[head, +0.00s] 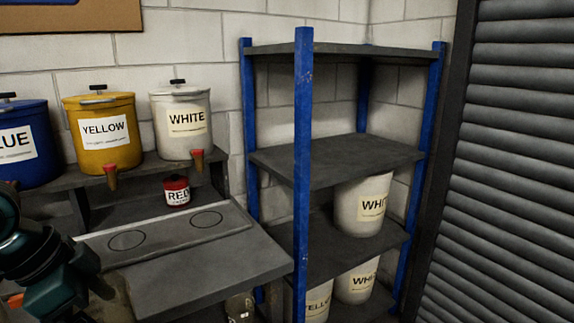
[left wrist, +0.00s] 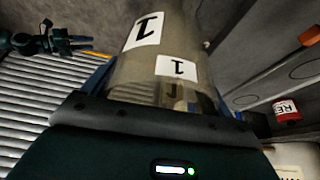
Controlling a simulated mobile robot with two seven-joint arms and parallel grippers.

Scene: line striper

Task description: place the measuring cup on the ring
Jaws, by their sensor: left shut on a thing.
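The measuring cup (left wrist: 185,42) is a clear, brownish cup with white labels marked 1. It fills the middle of the left wrist view. My left gripper (left wrist: 163,98) is shut on it, a finger on each side. In the head view my left arm is at the lower left and covers most of the cup. Two thin ring outlines lie on the raised grey ledge: a left ring (head: 127,240) and a right ring (head: 206,219). The cup is apart from both. My right gripper (left wrist: 74,43) shows small in the left wrist view; its fingers look apart and empty.
A small red can (head: 177,191) stands behind the ledge. Blue (head: 28,165), yellow (head: 98,145) and white (head: 183,135) drums with taps stand on a shelf behind. A blue-posted rack (head: 303,190) holds buckets at right. The grey worktop (head: 205,275) is clear.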

